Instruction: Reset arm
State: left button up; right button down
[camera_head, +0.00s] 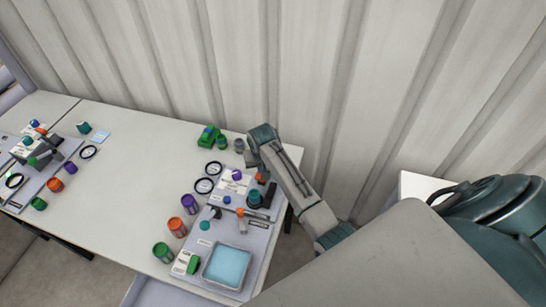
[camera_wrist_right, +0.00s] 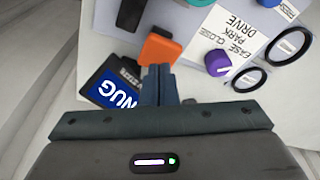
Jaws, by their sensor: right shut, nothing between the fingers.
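My right arm comes in from the lower right in the head view, and its gripper (camera_head: 252,165) hangs over the right end of the table, above the panel (camera_head: 222,212). In the right wrist view the right gripper (camera_wrist_right: 158,72) is shut and empty. Its fingertips are close to an orange block (camera_wrist_right: 160,50) and a dark box with a blue NUG label (camera_wrist_right: 118,90); I cannot tell if they touch. My left gripper is not in view.
A blue-filled tray (camera_head: 227,266) is at the panel's front. Purple, orange and green cylinders (camera_head: 177,228) stand along its left side. A green block (camera_head: 208,136) is near the back edge. A second panel (camera_head: 30,170) is at the left. The middle of the white table (camera_head: 130,190) is clear.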

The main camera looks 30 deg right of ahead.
dwell(0.6)
jog(key=shift+n+t, duration=0.3)
jog(key=shift+n, duration=0.3)
jog(key=s, duration=1)
jog(key=shift+a+f, duration=0.15)
jog(key=shift+f, duration=0.1)
jog(key=s+a+r+n, duration=0.1)
jog(key=s+r, duration=0.3)
jog(key=s, duration=0.4)
jog(key=s+r+n+t, duration=0.1)
jog(key=s+r, duration=0.2)
jog(key=s, duration=0.5)
jog(key=s+a+r+n, duration=0.1)
jog(key=s+r, duration=0.3)
jog(key=s, duration=0.4)
notch_tip(320, 180, down, 40)
jog(key=d+r+g+b, duration=0.1)
jog(key=d+b, duration=0.2)
jog(key=b, duration=0.5)
jog(key=s+f+b, duration=0.3)
jog(key=s+f, duration=0.6)
jog(key=f, duration=0.3)
jog(key=s+f+g+b, duration=0.1)
jog(key=s+f+b, duration=0.2)
jog(key=s+f, duration=0.6)
notch_tip(320, 180, down, 4)
jog(key=shift+s+d+f, duration=0.2)
jog(key=shift+s+d, duration=0.2)
jog(key=shift+d, duration=0.05)
